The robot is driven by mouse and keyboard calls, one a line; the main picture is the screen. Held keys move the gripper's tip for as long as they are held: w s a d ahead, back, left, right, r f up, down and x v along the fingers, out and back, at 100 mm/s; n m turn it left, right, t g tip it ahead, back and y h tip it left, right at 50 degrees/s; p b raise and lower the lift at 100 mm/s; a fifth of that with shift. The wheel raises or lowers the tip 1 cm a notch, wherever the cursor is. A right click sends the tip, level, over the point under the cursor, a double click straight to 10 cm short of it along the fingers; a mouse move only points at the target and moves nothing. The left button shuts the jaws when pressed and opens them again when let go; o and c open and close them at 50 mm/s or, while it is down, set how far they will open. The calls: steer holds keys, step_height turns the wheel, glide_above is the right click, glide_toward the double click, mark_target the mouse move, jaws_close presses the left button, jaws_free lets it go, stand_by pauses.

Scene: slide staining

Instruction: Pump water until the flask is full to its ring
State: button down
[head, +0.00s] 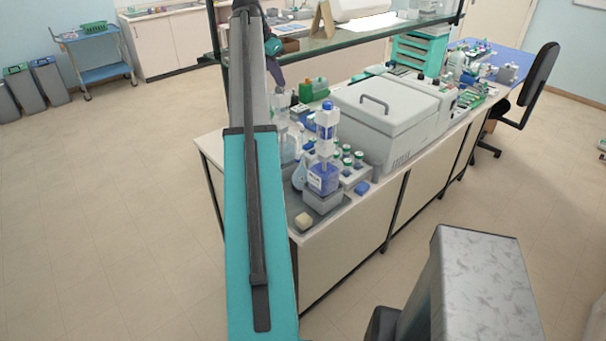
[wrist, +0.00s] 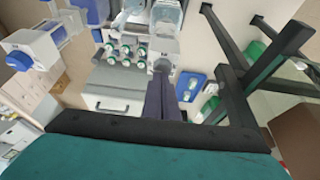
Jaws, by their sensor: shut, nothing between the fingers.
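A dispenser bottle with blue liquid, a white column and a blue top (head: 323,178) stands upright on a grey block at the bench's near end. It also shows tilted at the left of the wrist view (wrist: 35,50). A pale blue, pear-shaped vessel, possibly the flask (head: 300,176), stands just left of it, partly behind my arm; its ring and fill level cannot be made out. My gripper (wrist: 161,78) is shut and empty in the wrist view, its dark fingers side by side, apart from the dispenser. In the head view it is small, beyond my teal arm.
A rack of green-capped bottles (wrist: 125,53) stands beside a grey lidded box with a handle (head: 378,118). A glass shelf (head: 345,40) on dark posts overhangs the bench. The floor left of the bench is clear.

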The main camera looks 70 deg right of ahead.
steer(key=shift+a+f, duration=0.1)
steer(key=shift+f, duration=0.8)
stand_by(0.7)
steer(key=shift+r+p, duration=0.85)
steer(key=shift+r, duration=1.7)
steer(key=shift+r+p, duration=1.05)
steer(key=shift+r, duration=1.35)
